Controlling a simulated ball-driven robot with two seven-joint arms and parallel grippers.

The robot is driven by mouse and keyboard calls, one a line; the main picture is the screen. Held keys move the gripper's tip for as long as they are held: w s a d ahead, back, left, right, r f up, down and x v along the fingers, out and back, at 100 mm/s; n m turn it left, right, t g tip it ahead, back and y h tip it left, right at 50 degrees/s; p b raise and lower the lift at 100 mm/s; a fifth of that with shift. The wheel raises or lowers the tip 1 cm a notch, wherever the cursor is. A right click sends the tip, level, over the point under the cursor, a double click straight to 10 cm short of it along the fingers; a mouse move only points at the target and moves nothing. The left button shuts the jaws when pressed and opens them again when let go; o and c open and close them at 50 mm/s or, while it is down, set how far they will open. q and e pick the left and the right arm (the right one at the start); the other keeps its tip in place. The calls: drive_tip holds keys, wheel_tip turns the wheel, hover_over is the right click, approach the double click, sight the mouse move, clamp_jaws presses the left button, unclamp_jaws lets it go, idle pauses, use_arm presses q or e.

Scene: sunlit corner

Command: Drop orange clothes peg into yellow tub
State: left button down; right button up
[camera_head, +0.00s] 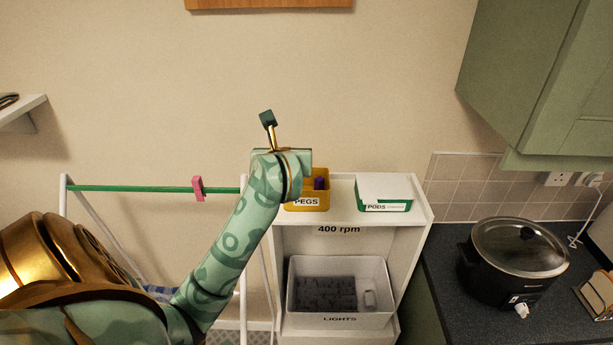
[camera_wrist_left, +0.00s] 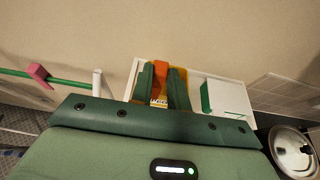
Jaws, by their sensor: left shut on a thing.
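The orange clothes peg (camera_wrist_left: 160,74) is between the two dark green fingers of my left gripper (camera_wrist_left: 162,84), which is shut on it. In the head view my left wrist (camera_head: 285,163) hides the fingers and peg. The yellow tub (camera_head: 323,203), labelled PEGS, stands on the top of a white shelf unit, partly behind my wrist. A purple thing (camera_head: 319,184), probably a peg, shows inside it. In the wrist view the tub is behind and below the fingers, partly covered. I cannot tell the peg's height above it. My right gripper is in neither view.
A white and green PODS box (camera_head: 384,190) stands right of the tub. A grey bin (camera_head: 340,315) labelled LIGHTS sits on the lower shelf (camera_head: 412,262). A drying rack with a pink peg (camera_head: 198,188) is at left. A black cooker (camera_head: 512,262) stands on the right counter.

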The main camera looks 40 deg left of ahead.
use_arm(q)
drive_tip(key=w+a+f, duration=0.3)
drive_tip(key=w+f, duration=0.7)
drive_tip(key=f, duration=0.1)
drive_tip(key=shift+f+p, duration=0.25)
drive_tip(key=shift+p, duration=0.1)
drive_tip(key=shift+f+b, duration=0.6)
drive_tip(key=shift+f, duration=0.05)
drive_tip(key=c, duration=1.3)
unclamp_jaws()
drive_tip(key=shift+c, duration=0.2)
drive_tip(key=shift+r, duration=0.1)
